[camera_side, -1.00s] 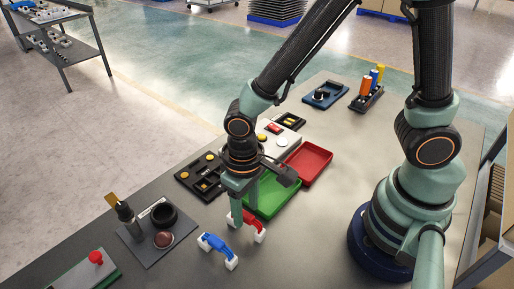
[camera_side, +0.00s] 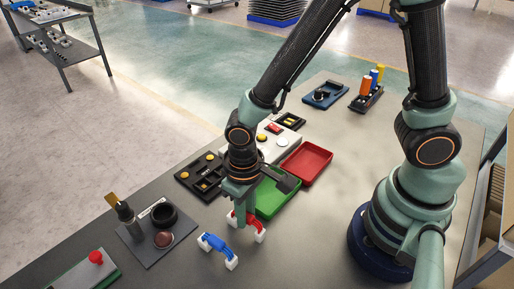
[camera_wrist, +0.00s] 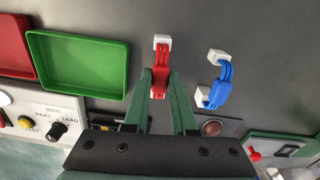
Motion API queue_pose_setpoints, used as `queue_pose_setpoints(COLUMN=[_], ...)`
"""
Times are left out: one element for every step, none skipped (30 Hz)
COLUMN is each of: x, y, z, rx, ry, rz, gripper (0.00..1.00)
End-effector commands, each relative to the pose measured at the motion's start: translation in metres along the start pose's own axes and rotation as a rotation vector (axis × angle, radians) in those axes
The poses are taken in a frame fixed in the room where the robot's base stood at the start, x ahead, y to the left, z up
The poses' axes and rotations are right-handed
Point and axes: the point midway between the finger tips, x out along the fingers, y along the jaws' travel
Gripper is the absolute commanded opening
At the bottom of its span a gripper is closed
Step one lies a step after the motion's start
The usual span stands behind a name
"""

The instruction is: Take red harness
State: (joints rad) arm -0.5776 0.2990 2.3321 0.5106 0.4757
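The red harness (camera_wrist: 160,76), a short red cable bundle with white end connectors, lies on the grey table; it also shows in the side view (camera_side: 251,221). My gripper (camera_wrist: 161,88) points down at it in the wrist view, with one green finger on each side of the red part. The fingers look open around it; whether they touch it is not clear. In the side view my gripper (camera_side: 242,217) is low over the harness and hides part of it. A blue harness (camera_wrist: 221,85) with white connectors lies apart, to the right in the wrist view.
A green tray (camera_wrist: 32,62) and a red tray (camera_side: 328,167) are beside the harness. A white panel (camera_side: 292,150) and black part holders are behind my gripper. A grey mat (camera_side: 138,249) with a black ring and a red emergency-type button (camera_side: 95,257) stand at the left.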

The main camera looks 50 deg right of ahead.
Motion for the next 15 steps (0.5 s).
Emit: queue_pose_setpoints(x=[0.0, 0.0, 0.0, -0.001, -0.002, -0.003, -0.005, -0.007, -0.011, -0.013, -0.015, -0.018, -0.02, -0.022, -0.025], y=[0.0, 0.0, 0.0, 0.0, 0.0, 0.0, 0.0, 0.0, -0.001, -0.001, -0.001, 0.0, 0.0, 0.0, 0.0], z=[0.0, 0.0, 0.0, 0.0, 0.0, -0.001, -0.001, -0.001, -0.001, -0.001, -0.001, -0.001, -0.001, -0.001, -0.001], rx=[0.0, 0.0, 0.0, 0.0, 0.0, 0.0, 0.0, 0.0, 0.0, 0.0, 0.0, 0.0, 0.0, 0.0, 0.0], ry=[0.0, 0.0, 0.0, 0.001, 0.001, 0.002, 0.002, 0.003, 0.003, 0.003, 0.003, 0.003, 0.003, 0.003, 0.003], rz=[0.0, 0.0, 0.0, 0.0, -0.001, -0.001, -0.001, -0.002, -0.002, -0.002, -0.002, -0.002, -0.002, -0.002, -0.002], gripper=[0.0, 0.0, 0.0, 0.0, 0.0, 0.0, 0.0, 0.0, 0.0, 0.0, 0.0, 0.0, 0.0, 0.0, 0.0])
